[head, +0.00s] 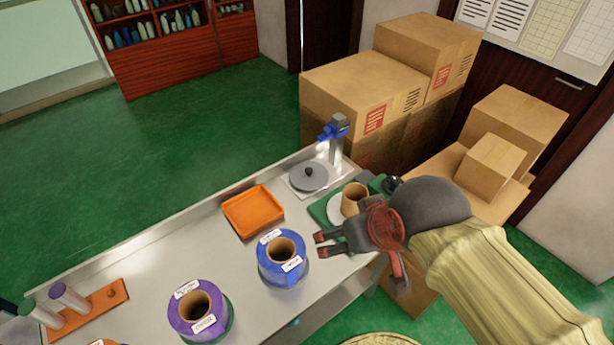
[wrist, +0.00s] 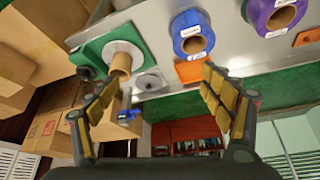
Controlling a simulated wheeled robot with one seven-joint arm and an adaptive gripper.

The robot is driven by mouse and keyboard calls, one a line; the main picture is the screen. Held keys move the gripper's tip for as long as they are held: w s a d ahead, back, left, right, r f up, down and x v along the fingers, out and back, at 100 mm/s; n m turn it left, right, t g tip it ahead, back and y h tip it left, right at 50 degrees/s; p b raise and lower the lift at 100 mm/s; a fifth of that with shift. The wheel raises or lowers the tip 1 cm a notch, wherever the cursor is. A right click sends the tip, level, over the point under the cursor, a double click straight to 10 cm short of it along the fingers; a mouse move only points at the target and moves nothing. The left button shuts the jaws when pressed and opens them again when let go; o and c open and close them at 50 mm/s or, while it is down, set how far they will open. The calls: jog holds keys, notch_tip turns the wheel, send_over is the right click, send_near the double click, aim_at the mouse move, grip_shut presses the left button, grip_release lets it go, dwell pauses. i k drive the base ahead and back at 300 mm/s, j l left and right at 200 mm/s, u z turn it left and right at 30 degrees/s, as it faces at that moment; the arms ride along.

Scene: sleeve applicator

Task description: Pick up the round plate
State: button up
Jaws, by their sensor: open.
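A grey round plate (head: 309,177) with a dark knob lies on a pale square base beside an upright post with a blue clamp (head: 333,130), at the far right end of the table. The plate also shows in the wrist view (wrist: 151,83), between my fingers in the picture but beyond them. My gripper (head: 319,245) is open and empty, above the table's right edge, on the near side of the plate and apart from it. Both fingers show spread wide in the wrist view (wrist: 160,76).
A cardboard tube (head: 354,199) stands on a white disc over a green base, between my gripper and the plate. A blue roll (head: 282,258), a purple roll (head: 197,310) and an orange tray (head: 253,211) are on the table (head: 150,265). Boxes (head: 365,95) stand behind.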

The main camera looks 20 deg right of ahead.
aim_at(307, 175)
jog(key=j+z, duration=0.2)
jog(key=z, duration=0.25)
jog(key=j+z, duration=0.2)
jog(key=z, duration=0.25)
jog(key=j+z, duration=0.25)
jog(key=z, duration=0.15)
